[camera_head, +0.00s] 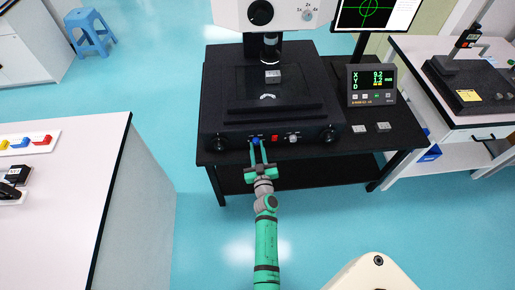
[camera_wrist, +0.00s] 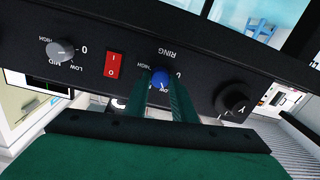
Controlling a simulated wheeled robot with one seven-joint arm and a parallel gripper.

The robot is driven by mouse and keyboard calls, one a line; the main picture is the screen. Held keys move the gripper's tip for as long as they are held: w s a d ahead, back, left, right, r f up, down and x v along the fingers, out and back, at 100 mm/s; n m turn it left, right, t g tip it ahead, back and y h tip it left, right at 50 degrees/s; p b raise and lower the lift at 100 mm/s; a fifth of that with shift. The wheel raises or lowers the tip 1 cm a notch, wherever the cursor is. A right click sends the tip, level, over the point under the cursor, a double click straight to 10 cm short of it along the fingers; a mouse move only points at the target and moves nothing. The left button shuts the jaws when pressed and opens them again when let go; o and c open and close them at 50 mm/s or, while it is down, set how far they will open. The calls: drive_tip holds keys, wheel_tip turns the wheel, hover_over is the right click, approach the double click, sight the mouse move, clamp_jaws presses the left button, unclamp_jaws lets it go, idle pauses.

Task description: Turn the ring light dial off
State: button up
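The ring light dial is a small blue knob (camera_wrist: 161,79) under the upside-down word RING on the black front panel in the wrist view. In the head view the blue knob (camera_head: 256,141) sits on the front of the black machine base. My gripper (camera_head: 257,147) reaches it from the front, one green finger on each side. In the wrist view my gripper's fingers (camera_wrist: 162,84) straddle the knob, and I cannot tell whether they touch it. HIGH, LOW and 0 markings show around the knob, partly covered by the fingers. Its exact pointer setting is unclear.
On the same panel are a red rocker switch (camera_wrist: 113,65), a grey MID knob (camera_wrist: 62,50) and a black Y knob (camera_wrist: 234,100). A digital readout (camera_head: 371,84) stands on the black table to the right. Open blue floor lies in front.

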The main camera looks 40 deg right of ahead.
drive_tip(key=shift+n, duration=0.3)
drive_tip(key=n, duration=0.2)
drive_tip(key=shift+w+a+r+n, duration=0.1)
drive_tip(key=shift+w+n, duration=0.05)
drive_tip(key=shift+n, duration=0.15)
drive_tip(key=n, duration=0.3)
drive_tip(key=shift+n, duration=0.3)
drive_tip(key=n, duration=0.4)
drive_tip(key=shift+g, duration=0.3)
drive_tip(key=shift+a+n, duration=0.1)
drive_tip(key=shift+n, duration=1.3)
drive_tip(key=shift+w, duration=0.15)
drive_tip(key=o, duration=1.1)
drive_tip(key=shift+a, duration=0.1)
drive_tip(key=shift+c, duration=0.2)
drive_tip(key=shift+s, duration=0.2)
drive_tip(key=shift+s, duration=0.15)
